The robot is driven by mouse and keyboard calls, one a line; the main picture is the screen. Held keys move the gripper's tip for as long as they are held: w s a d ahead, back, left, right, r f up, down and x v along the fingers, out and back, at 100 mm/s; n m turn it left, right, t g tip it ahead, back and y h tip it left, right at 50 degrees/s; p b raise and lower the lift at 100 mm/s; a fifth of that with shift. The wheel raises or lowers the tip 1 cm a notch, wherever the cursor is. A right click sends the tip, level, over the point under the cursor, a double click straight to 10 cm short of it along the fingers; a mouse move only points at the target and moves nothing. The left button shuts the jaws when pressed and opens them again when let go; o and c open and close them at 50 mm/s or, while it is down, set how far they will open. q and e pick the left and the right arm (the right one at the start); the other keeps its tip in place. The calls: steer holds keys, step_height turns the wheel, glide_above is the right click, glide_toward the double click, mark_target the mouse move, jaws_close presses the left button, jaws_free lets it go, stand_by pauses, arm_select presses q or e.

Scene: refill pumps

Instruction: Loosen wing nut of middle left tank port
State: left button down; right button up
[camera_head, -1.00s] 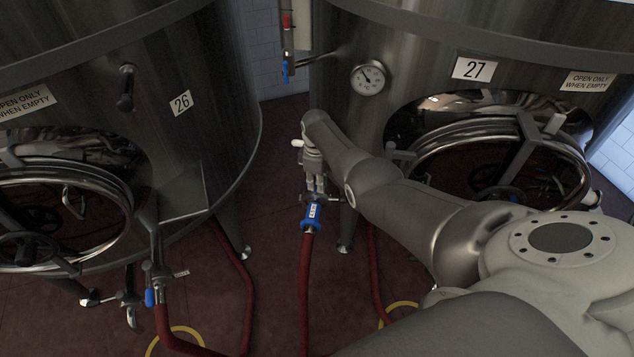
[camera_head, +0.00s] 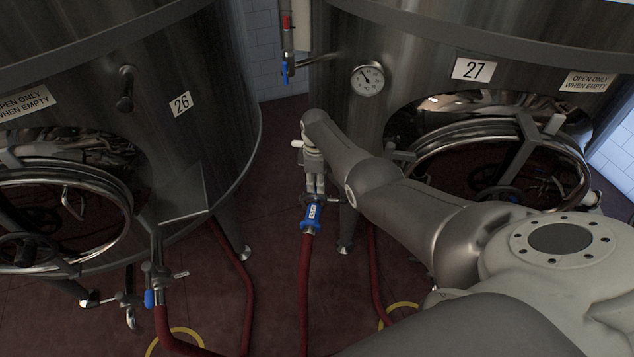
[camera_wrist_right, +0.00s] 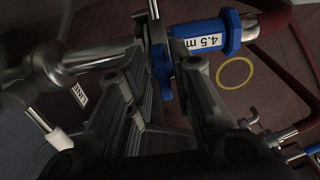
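My right gripper (camera_head: 315,190) is beside the pipe joint of the middle port, just above a blue hose coupling (camera_head: 311,219) with a white label. In the right wrist view the fingers of my right gripper (camera_wrist_right: 165,95) stand apart on either side of the clamp (camera_wrist_right: 156,50) and a blue part at the joint. The blue coupling (camera_wrist_right: 205,38), labelled "4.5 m", lies right of the clamp. I cannot make out the wing nut clearly, nor whether the fingers touch it. My left gripper is not in view.
Tank 26 (camera_head: 225,120) stands left and tank 27 (camera_head: 430,70) right, with a gauge (camera_head: 368,80). A red hose (camera_head: 304,285) runs down from the coupling. Another valve (camera_head: 155,275) with a hose sits at left. Open floor (camera_head: 275,150) lies between the tanks.

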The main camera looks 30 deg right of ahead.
steer(key=shift+o, duration=0.4)
steer(key=shift+s, duration=0.1)
step_height(320, 180, up, 12)
stand_by(0.6)
stand_by(0.4)
